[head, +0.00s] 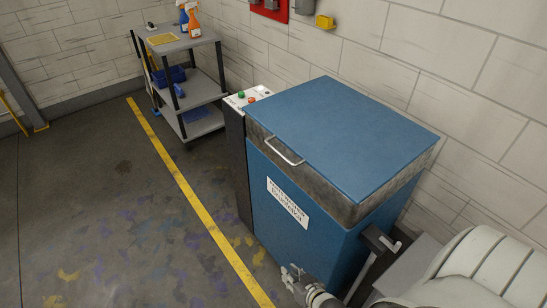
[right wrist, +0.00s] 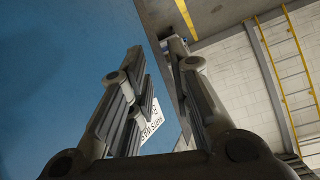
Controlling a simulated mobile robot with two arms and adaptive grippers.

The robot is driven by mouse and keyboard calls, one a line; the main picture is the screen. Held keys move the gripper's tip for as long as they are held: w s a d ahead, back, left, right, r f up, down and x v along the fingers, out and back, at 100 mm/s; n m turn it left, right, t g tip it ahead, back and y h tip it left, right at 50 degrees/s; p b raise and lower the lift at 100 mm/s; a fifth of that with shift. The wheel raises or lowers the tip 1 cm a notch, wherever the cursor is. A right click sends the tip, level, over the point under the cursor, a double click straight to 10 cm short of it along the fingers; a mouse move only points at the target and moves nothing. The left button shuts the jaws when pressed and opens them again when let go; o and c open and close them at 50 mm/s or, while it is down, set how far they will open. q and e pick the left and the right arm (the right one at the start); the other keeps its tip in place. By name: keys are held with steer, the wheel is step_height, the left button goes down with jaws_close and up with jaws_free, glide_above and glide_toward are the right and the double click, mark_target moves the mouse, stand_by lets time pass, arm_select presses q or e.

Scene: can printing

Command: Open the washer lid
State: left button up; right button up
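The blue washer (head: 315,215) stands against the wall, with its blue lid (head: 345,130) shut flat on top. A light metal handle (head: 276,152) is on the front side near the lid's edge. A white label (head: 288,203) is on the washer's front. My right gripper (head: 290,274) is low in front of the washer, below the label and well below the handle. In the right wrist view my right gripper (right wrist: 157,52) has its fingers apart with nothing held between them; the blue washer side (right wrist: 60,70) is close beside it. My left gripper is not in view.
A control panel (head: 247,97) with green and red buttons stands left of the washer. A grey shelf cart (head: 190,95) with bottles and a blue bin is farther back. A yellow floor line (head: 190,195) runs past the washer; the floor to its left is clear.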

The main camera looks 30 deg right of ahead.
steer(key=w+d+r+m+t+h+b, duration=0.1)
steer(key=w+d+r+t, duration=0.1)
steer(key=w+r, duration=0.3)
steer(key=w+d+r+m+t+b, duration=0.1)
steer(key=w+r+t, duration=0.2)
steer(key=r, duration=0.4)
steer(key=m+t+h+b, duration=0.2)
steer(key=m+t, duration=0.2)
steer(key=t, duration=0.1)
glide_toward(278, 151)
steer(key=x, duration=0.3)
steer(key=p+x, duration=0.1)
steer(key=x, duration=0.6)
steer(key=shift+w+f, duration=0.1)
steer(key=shift+f, duration=0.25)
steer(key=shift+c, duration=0.3)
jaws_close()
